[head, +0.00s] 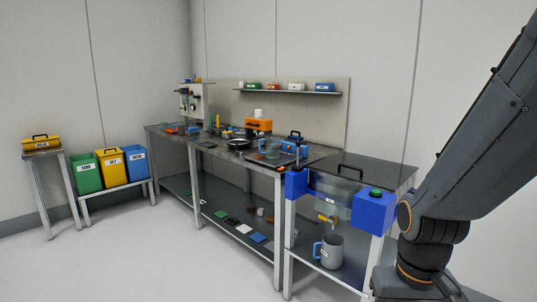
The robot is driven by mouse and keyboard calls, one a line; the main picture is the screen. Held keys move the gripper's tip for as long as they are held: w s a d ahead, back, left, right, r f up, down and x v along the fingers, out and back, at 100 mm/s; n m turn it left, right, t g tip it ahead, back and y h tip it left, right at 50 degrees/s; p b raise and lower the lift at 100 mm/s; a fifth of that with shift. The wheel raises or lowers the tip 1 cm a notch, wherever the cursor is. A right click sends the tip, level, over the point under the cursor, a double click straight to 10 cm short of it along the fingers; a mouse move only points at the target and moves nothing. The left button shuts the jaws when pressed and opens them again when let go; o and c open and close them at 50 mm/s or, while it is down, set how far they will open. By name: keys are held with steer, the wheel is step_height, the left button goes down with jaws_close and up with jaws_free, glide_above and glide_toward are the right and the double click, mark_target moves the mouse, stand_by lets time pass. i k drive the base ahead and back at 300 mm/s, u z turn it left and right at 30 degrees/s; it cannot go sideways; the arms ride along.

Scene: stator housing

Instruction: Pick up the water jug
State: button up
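A grey jug (331,251) with a blue handle on its left side stands upright on the lower shelf at the right end of the bench, close to a brass tap. A clear vessel (269,150) with blue parts beside it stands on the worktop. It is too small to make out fully. Neither one is labelled readably, so I cannot tell for sure which is the water jug. My arm comes down along the right side of the picture, right of the grey jug and apart from it. My gripper itself is not in view.
The brass tap (326,219) sits on a clear tank (332,193) between two blue blocks. Flat coloured pieces lie on the lower shelf. Green, yellow and blue bins (111,167) stand at the left. The floor (170,250) before the bench is clear.

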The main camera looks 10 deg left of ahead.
mark_target(272, 152)
steer(key=u, duration=0.55)
steer(key=i, duration=0.75)
steer(key=u, duration=0.65)
steer(key=i, duration=2.15)
steer(key=z, duration=0.25)
